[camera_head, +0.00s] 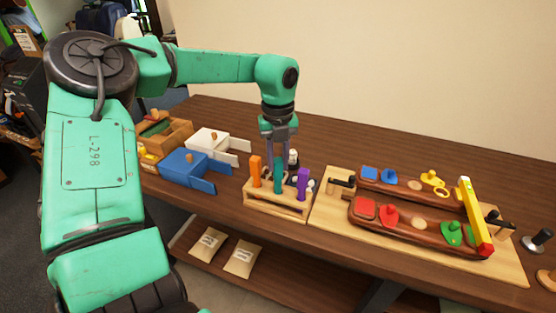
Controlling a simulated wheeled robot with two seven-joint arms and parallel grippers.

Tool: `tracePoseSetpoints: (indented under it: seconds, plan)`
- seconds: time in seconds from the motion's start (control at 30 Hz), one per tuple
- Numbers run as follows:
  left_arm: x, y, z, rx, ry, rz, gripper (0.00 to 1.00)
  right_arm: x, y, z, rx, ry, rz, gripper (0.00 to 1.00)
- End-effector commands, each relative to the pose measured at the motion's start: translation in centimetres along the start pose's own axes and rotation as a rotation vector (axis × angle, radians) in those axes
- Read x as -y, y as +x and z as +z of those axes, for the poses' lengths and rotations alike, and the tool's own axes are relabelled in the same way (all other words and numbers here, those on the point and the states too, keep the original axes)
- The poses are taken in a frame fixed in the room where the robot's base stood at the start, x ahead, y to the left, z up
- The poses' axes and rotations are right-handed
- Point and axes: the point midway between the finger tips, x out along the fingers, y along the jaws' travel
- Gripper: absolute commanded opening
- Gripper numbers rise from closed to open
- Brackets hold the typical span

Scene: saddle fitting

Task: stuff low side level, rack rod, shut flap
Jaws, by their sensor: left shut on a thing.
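My left gripper (279,143) points down over the wooden rack (278,207) and is shut on a teal rod (278,176). The rod stands upright between an orange rod (256,170) and a purple rod (303,183); I cannot tell how deep it sits. A yellow level (472,210) with a red end lies across the right ends of two dark wooden panels (400,216). The panels carry coloured shapes and lie on a light board (330,227). Two tan packets (208,243) (243,258) lie on the lower shelf. I cannot identify the flap. My right gripper is not in view.
A blue box (184,168), a white box (207,141) and a wooden box (165,132) stand left of the rack. Dark-handled knobs (537,240) stand at the right edge. The table (360,149) is clear behind the board.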

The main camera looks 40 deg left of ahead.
Motion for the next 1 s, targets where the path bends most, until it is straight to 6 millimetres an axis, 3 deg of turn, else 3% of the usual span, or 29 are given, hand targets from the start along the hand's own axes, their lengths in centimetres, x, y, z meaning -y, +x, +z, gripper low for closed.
tracePoseSetpoints:
  seconds: [0.37,0.63,0.67,0.73,0.77,1.0]
  plan:
    - [0.0,1.5,0.0,0.000,0.000,0.000,0.00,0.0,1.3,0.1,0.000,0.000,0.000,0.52]
    - [0.0,1.5,0.0,0.000,0.000,0.000,0.00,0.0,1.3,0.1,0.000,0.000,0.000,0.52]
    - [0.0,1.5,0.0,0.000,0.000,0.000,0.33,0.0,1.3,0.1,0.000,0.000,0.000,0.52]
    - [0.0,1.5,0.0,0.000,0.000,0.000,0.60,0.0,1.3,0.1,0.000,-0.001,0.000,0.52]
    - [0.0,1.5,0.0,0.000,0.000,0.000,0.64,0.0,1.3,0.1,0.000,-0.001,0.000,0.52]
    - [0.0,1.5,0.0,0.000,0.000,0.001,0.64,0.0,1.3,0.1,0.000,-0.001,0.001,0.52]
